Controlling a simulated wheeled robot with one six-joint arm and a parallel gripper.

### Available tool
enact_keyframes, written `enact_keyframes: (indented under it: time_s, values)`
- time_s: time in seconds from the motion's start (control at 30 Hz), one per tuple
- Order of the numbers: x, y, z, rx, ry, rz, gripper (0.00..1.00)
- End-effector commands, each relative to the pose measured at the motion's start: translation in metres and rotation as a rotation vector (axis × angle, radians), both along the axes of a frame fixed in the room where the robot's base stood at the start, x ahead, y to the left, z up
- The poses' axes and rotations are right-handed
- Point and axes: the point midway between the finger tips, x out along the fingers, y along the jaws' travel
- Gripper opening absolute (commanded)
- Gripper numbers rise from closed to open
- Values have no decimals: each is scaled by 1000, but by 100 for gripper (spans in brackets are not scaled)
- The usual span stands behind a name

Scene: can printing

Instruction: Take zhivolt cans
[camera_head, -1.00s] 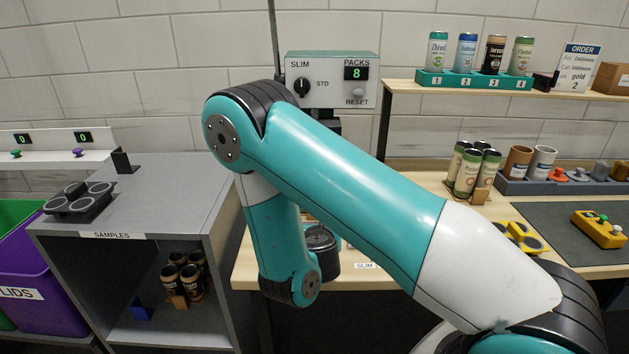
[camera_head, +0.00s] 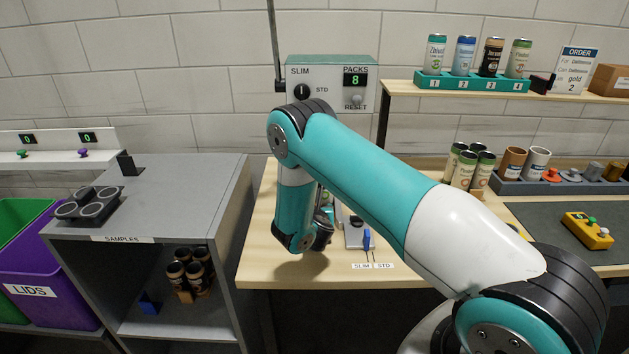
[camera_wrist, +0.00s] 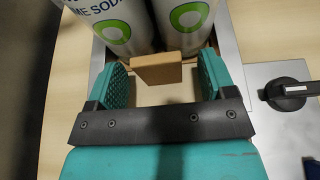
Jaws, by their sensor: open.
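A can whose label seems to read Zhivolt (camera_head: 436,53) stands on the slot marked 1 of the teal sample stand. In the wrist view two white cans with green rings (camera_wrist: 111,24) stand side by side, one showing "ME SODA"; their tops are out of frame. A tan block (camera_wrist: 157,69) sits at their near side. My gripper (camera_wrist: 164,80) is open, its teal fingers on either side of the block with visible gaps. In the head view my gripper and these cans are mostly hidden behind my arm.
A pack of cans (camera_head: 464,171) stands on the right bench, with a yellow control box (camera_head: 588,230) farther right. A grey lever plate marked SLIM and STD (camera_head: 358,238) lies beside my gripper. The grey SAMPLES cabinet (camera_head: 150,200) holds brown cans (camera_head: 189,272).

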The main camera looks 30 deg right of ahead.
Motion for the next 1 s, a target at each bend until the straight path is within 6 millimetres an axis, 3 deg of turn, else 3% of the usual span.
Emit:
enact_keyframes:
  time_s: [0.17, 0.43, 0.77, 1.0]
  values:
    - [0, 0, -1, 0, 0, 1, 77]
    - [0, 0, 0, 1, -1, 1, 22]
    - [0, 1, 2, 1, -1, 1, 22]
    - [1, 3, 16, 1, -2, 4, 22]
